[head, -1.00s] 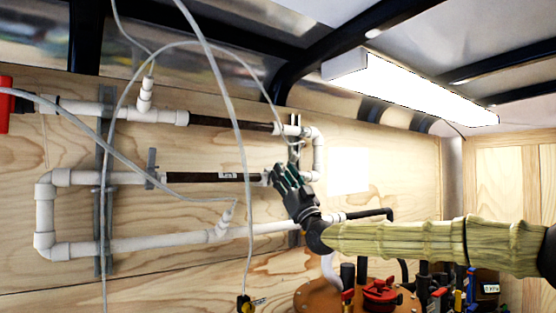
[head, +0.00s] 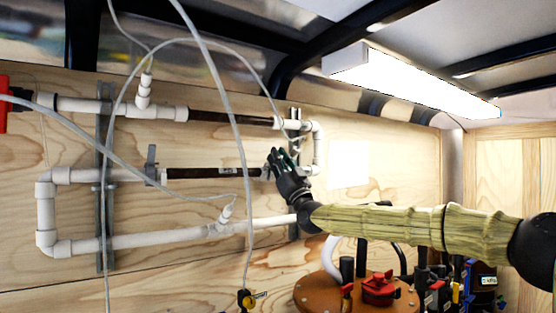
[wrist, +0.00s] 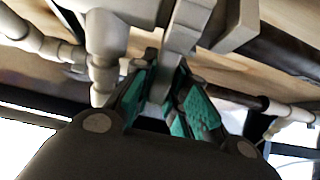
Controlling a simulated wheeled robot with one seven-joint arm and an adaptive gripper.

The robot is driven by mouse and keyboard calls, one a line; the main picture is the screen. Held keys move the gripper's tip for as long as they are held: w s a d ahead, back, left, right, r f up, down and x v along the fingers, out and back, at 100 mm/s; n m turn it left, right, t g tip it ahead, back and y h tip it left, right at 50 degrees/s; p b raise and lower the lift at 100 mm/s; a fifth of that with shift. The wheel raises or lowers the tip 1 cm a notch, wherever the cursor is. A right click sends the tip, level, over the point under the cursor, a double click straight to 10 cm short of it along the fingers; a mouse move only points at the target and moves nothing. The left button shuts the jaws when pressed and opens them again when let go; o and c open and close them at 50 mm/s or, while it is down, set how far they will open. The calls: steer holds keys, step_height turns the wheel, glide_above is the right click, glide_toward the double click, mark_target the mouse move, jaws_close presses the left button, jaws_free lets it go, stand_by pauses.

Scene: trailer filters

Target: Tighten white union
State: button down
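My gripper (head: 279,158) is at the right end of the middle dark filter tube (head: 205,173), in front of the white pipework on the plywood wall. It hides most of the fitting there, so the white union cannot be clearly made out in the head view. In the wrist view my gripper (wrist: 165,105) shows two teal-padded fingers set apart, with a pale piece visible in the gap. A pale ridged part (wrist: 186,38) extends beyond the fingers, and a white vertical pipe (wrist: 108,50) stands to their left. Contact with the fingers cannot be told.
An upper dark filter tube (head: 230,117) and a lower white pipe (head: 150,242) run along the wall. A metal strut (head: 105,190) crosses the pipes at left. Thin grey hoses hang in front. A brown round lid (head: 325,290) with a red valve (head: 378,288) stands below my arm.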

steer(key=shift+r, duration=0.15)
steer(key=shift+w+a+r+g+h+p, duration=0.25)
steer(key=shift+r+g+h, duration=0.15)
steer(key=shift+g, duration=0.2)
steer(key=shift+w+a+r+g+h+p, duration=0.25)
steer(key=shift+g+h, duration=0.15)
steer(key=shift+g, duration=0.2)
steer(key=shift+w+a+r+g+h+p, duration=0.15)
steer(key=shift+w+r+g+h+p, duration=0.1)
steer(key=shift+g+h+p, duration=0.3)
steer(key=shift+w+f+g+p, duration=0.15)
steer(key=shift+g+p, duration=0.15)
steer(key=shift+g, duration=0.05)
steer(key=c, duration=1.4)
jaws_free()
steer(key=shift+f, duration=0.1)
